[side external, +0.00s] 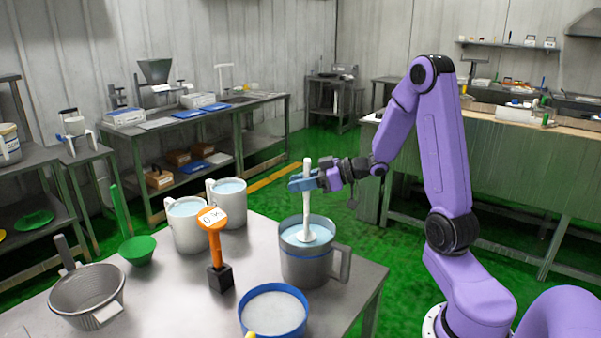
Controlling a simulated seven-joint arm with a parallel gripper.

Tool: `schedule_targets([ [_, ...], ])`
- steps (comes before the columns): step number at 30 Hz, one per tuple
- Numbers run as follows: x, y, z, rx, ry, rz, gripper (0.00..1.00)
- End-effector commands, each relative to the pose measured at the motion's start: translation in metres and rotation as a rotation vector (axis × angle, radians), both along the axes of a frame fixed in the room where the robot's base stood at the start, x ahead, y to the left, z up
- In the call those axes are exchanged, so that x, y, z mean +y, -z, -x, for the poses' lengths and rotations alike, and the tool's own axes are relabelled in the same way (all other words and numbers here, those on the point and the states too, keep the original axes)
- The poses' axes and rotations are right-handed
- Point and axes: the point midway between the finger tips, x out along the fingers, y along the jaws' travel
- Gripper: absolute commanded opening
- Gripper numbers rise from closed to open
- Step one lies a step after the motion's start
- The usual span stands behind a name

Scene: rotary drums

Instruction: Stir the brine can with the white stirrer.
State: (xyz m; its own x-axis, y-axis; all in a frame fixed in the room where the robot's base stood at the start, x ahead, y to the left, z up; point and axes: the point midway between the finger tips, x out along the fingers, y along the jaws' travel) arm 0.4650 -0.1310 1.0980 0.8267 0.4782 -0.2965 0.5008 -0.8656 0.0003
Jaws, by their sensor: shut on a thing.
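The white stirrer (307,199) stands nearly upright, its lower end with a disc in the pale liquid of a grey can (306,267) with a side handle. My gripper (305,182) is shut on the stirrer's upper shaft, above the can's rim. The can stands near the table's right edge. I cannot read a label that says which can holds brine. Other liquid-filled vessels are two white mugs, the left one (187,230) and the right one (228,207), and a blue-rimmed container (273,313) at the front.
An orange-handled tool (213,232) with a tag stands in a black block (220,279) left of the grey can. A metal strainer (87,293) and a green scoop (137,250) lie at the left of the metal table (185,300). The blue-rimmed container sits close in front of the can.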

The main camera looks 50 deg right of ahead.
Motion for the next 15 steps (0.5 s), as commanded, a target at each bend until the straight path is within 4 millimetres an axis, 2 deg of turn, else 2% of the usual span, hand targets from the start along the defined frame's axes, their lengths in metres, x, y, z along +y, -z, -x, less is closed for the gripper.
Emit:
schedule_targets([
  [15, 0.000, 0.054, 0.000, 0.003, 0.001, -0.004, 0.00],
])
